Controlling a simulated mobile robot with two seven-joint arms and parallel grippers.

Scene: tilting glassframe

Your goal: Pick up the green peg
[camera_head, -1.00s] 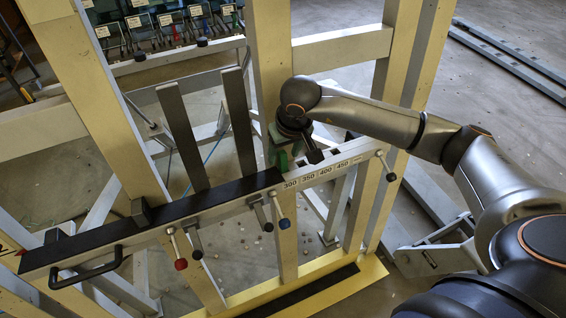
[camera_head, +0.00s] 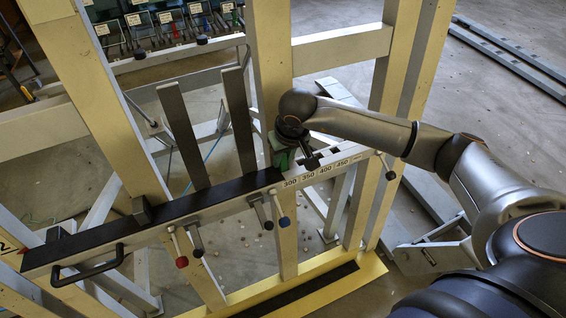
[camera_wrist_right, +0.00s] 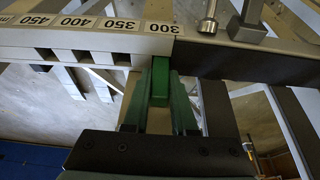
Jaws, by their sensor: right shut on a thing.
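The green peg (camera_wrist_right: 159,82) stands at the rail hole beside the 300 label in the right wrist view. My right gripper (camera_wrist_right: 158,100) is shut on it, with one green finger on each side. Its lower part meets the rail; how deep it sits in the hole cannot be told. In the head view my right gripper (camera_head: 285,157) is at the back side of the rail near the 300 mark, and the wrist mostly hides the peg. My left gripper is not in view.
The rail (camera_head: 335,166) carries labels 300 to 450 and open square holes (camera_wrist_right: 83,55). A black strip (camera_head: 215,192) and a black handle (camera_head: 87,266) lie to the left. Yellow frame posts (camera_head: 270,70) stand close behind and beside my right arm.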

